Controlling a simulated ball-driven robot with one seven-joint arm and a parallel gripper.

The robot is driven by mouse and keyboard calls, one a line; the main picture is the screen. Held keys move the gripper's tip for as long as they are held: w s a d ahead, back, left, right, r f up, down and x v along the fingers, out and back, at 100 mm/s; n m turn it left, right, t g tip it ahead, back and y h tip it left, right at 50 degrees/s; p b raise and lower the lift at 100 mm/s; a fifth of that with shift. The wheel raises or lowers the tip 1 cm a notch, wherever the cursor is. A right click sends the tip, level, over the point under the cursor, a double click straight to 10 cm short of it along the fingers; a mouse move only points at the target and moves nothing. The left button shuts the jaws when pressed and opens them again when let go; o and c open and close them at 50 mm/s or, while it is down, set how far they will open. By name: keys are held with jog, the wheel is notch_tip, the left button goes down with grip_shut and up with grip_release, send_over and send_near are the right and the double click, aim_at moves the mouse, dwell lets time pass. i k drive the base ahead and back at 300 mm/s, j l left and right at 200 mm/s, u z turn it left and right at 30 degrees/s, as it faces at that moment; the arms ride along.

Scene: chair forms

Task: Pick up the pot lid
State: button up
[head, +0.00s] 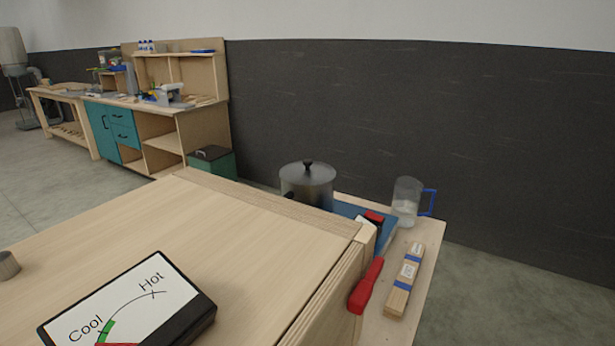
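The pot lid (307,173) is a round, dark grey, slightly shiny disc with a black knob (308,164) at its centre. It lies on a metal pot (306,194) behind the far right end of the wooden bench. The lower part of the pot is hidden by the bench edge. My gripper does not show in the head view.
A wooden bench top (230,225) fills the foreground, with a Cool/Hot gauge (130,310) on it. A dark wall stands behind.

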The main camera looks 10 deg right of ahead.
aim_at(306, 172)
jog(key=i+l, duration=0.15)
jog(key=l, duration=0.2)
jog(key=i+l, duration=0.1)
jog(key=l, duration=0.25)
jog(key=i+l, duration=0.15)
jog(key=l, duration=0.25)
jog(key=i+l, duration=0.15)
jog(key=l, duration=0.2)
jog(key=i+l+u, duration=0.2)
jog(key=l+u, duration=0.15)
jog(key=l, duration=0.55)
jog(key=l+u, duration=0.4)
jog(key=l, duration=0.55)
jog(key=i, duration=0.05)
